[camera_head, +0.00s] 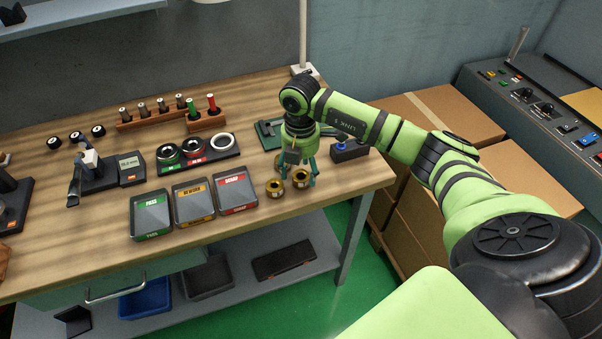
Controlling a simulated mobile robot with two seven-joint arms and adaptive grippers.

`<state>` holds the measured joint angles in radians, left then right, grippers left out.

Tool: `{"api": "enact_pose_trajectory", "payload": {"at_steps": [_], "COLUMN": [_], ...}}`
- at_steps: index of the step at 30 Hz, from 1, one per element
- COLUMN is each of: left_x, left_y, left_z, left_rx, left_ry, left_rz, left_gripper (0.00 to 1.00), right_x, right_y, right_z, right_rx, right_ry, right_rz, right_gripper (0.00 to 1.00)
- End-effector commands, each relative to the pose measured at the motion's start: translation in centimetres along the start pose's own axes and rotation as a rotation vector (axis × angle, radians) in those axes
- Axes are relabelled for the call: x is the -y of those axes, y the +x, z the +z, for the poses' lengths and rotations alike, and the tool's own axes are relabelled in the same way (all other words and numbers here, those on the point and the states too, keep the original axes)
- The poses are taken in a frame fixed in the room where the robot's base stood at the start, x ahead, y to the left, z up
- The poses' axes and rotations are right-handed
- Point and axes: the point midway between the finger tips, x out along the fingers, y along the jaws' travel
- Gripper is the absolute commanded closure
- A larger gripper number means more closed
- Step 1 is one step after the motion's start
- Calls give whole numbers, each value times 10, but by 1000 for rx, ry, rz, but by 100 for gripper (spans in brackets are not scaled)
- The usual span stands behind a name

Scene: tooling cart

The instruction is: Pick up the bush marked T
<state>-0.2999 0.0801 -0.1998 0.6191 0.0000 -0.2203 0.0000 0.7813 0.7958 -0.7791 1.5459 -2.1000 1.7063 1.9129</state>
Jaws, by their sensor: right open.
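Brass-coloured bushes stand near the right front corner of the wooden bench top. One bush (274,188) is at the left, and another bush (301,179) is to its right. A third brass-coloured piece (279,162) shows partly behind my gripper's left finger. The marks on them are too small to read, so I cannot tell which is T. My right gripper (298,172) points down over this group with its fingers apart. Its fingertips are close around or beside the right bush; I cannot tell whether they touch it. My left gripper is not in view.
Pass, rework and scrap trays (193,201) stand left of the bushes. Behind them is a black holder with green, red and silver rings (197,155). A dark blue box (349,150) stands just right of the gripper. Cardboard boxes (440,115) are beyond the bench's right edge.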

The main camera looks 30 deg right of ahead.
Motion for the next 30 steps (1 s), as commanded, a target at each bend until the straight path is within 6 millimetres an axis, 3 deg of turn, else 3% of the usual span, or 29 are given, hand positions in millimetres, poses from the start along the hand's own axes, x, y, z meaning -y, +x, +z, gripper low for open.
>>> {"api": "enact_pose_trajectory", "payload": {"at_steps": [4,11,12,16,17,30], "left_x": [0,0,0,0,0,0], "left_y": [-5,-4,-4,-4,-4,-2], "left_z": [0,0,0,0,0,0], "left_rx": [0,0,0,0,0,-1], "left_ry": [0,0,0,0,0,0], "left_rz": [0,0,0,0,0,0], "left_gripper": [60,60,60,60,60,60], "right_x": [0,0,0,0,0,-1], "right_y": [14,16,16,16,16,11], "right_z": [0,0,0,0,0,0], "right_rx": [-1,-1,-1,-1,-1,-1], "right_ry": [1,0,0,-1,-1,-1], "right_rz": [1,3,3,3,3,5], "right_gripper": [33,33,41,93,100,100]}}
